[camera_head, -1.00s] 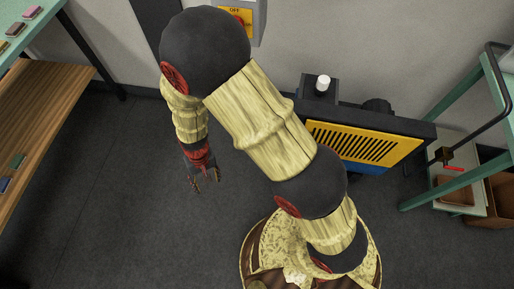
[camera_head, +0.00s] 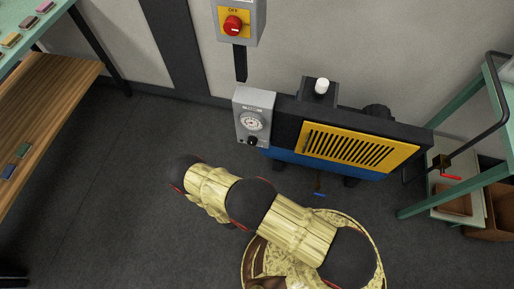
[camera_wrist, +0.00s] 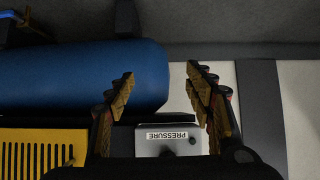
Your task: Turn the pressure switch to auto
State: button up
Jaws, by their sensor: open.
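The pressure switch (camera_head: 254,117) is a grey box on the left end of the yellow and blue machine in the head view. It has a round white dial and a small black knob (camera_head: 252,141) below it. In the wrist view the grey box (camera_wrist: 150,149) shows low between my fingers, with an upside-down label reading PRESSURE (camera_wrist: 167,135). Its dial is not visible there, and I cannot read the knob's setting. My gripper (camera_wrist: 160,73) is open and empty, its fingers apart in front of the box. The head view does not show my gripper; my arm hides it.
A red knob on a yellow OFF plate (camera_head: 235,23) is on the wall box above. The machine's yellow grille (camera_head: 358,147) and blue tank (camera_wrist: 80,78) are beside the switch. Green-framed shelving stands at both sides. The dark floor (camera_head: 110,180) at left is clear.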

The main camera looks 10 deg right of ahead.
jog(key=w+d+r+m+t+h, duration=0.1)
jog(key=w+r+m+t+h, duration=0.1)
jog(key=w+r+t, duration=0.4)
jog(key=m, duration=0.1)
send_near(251, 144)
jog(key=w, duration=0.1)
jog(key=shift+t+h, duration=0.3)
jog(key=shift+t, duration=0.1)
jog(key=shift+f+b+x, duration=0.2)
jog(key=shift+b+x, duration=0.3)
jog(key=shift+x, duration=1.45)
jog(key=shift+f+b+x, duration=0.2)
jog(key=shift+b+x, duration=0.25)
jog(key=shift+x, duration=1.5)
jog(key=shift+d, duration=0.15)
jog(key=c, duration=0.3)
jog(key=shift+s, duration=0.1)
jog(key=c, duration=0.7)
jog(key=shift+c, duration=0.8)
